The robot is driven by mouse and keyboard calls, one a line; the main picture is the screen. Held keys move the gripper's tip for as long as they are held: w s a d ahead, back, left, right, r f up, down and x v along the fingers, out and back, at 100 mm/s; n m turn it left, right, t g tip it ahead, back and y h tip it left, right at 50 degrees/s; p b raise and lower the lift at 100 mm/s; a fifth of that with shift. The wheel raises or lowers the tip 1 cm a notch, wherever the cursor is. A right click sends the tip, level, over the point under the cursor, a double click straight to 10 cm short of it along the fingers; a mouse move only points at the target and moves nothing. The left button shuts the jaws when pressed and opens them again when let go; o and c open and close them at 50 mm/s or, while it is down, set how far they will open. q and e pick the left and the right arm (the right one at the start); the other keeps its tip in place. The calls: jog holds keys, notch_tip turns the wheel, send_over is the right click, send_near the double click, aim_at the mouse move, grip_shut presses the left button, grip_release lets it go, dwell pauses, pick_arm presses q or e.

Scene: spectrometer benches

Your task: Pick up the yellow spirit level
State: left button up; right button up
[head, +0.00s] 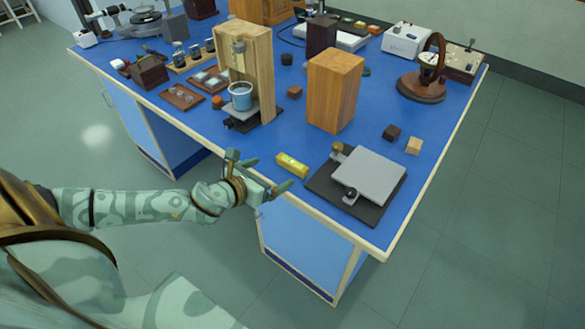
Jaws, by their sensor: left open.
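The yellow spirit level (292,166) lies on the blue bench top near its front edge. It is a small yellow bar with a greenish vial in its middle. My left gripper (259,169) is open and empty at the bench's front edge, just left of the level. Its two fingers point to the right, one farther back and one nearer. The nearer finger comes close to the level's left side; I cannot tell whether they touch. My right gripper is not in the view.
A dark base with a grey plate and knobs (368,178) stands right of the level. A tall wooden block (335,90) and a wooden stand (258,75) with a blue cup (241,98) are behind.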

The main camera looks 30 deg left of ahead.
aim_at(291, 163)
pick_arm(q)
jog(key=b+x, duration=0.1)
jog(key=x, duration=0.4)
jog(key=shift+w+f, duration=0.1)
jog(key=b+x, duration=0.2)
jog(key=x, duration=0.3)
jog(key=shift+d, duration=0.2)
jog(key=shift+w, duration=0.1)
jog(key=c, duration=0.6)
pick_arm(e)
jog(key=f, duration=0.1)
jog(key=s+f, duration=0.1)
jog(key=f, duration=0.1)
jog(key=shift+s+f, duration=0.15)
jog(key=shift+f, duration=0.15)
